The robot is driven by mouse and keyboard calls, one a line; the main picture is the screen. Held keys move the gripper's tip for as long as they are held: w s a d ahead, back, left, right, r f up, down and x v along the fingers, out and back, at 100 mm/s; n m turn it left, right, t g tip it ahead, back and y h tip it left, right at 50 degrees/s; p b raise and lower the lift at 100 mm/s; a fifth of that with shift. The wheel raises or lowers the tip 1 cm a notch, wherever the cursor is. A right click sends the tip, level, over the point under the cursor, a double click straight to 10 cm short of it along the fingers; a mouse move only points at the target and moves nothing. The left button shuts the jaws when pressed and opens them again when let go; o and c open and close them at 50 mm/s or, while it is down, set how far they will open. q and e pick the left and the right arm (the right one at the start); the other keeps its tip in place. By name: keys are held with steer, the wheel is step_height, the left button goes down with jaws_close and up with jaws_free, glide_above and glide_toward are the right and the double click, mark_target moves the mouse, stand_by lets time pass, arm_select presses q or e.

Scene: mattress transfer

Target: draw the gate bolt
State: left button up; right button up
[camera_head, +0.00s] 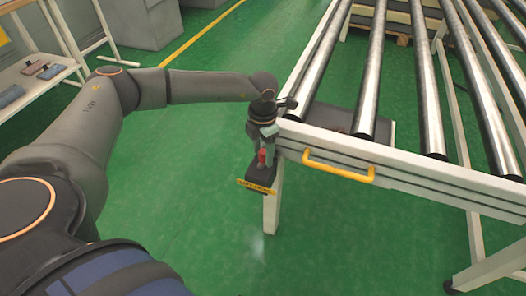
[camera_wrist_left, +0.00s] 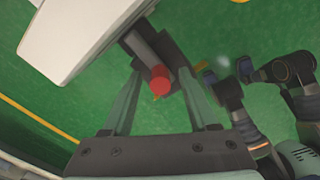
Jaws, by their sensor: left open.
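The bolt's red knob (camera_head: 262,157) sits on a dark bracket (camera_head: 261,172) with a yellow label, at the near left corner of the roller table. My left gripper (camera_head: 265,138) points down just above the knob. In the left wrist view my left gripper (camera_wrist_left: 160,76) is open. Its two fingers stand on either side of the red knob (camera_wrist_left: 160,81), with gaps that show; I cannot tell whether they touch it. The gate (camera_head: 420,178) is a pale bar with a yellow handle (camera_head: 338,167) across the table's near end.
Steel rollers (camera_head: 371,75) fill the table behind the gate. A table leg (camera_head: 272,200) stands below the corner. A shelf (camera_head: 35,75) with small items is at the far left. The green floor left of the table is clear.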

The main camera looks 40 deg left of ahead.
arm_select(q)
jaws_close()
stand_by(0.4)
stand_by(1.0)
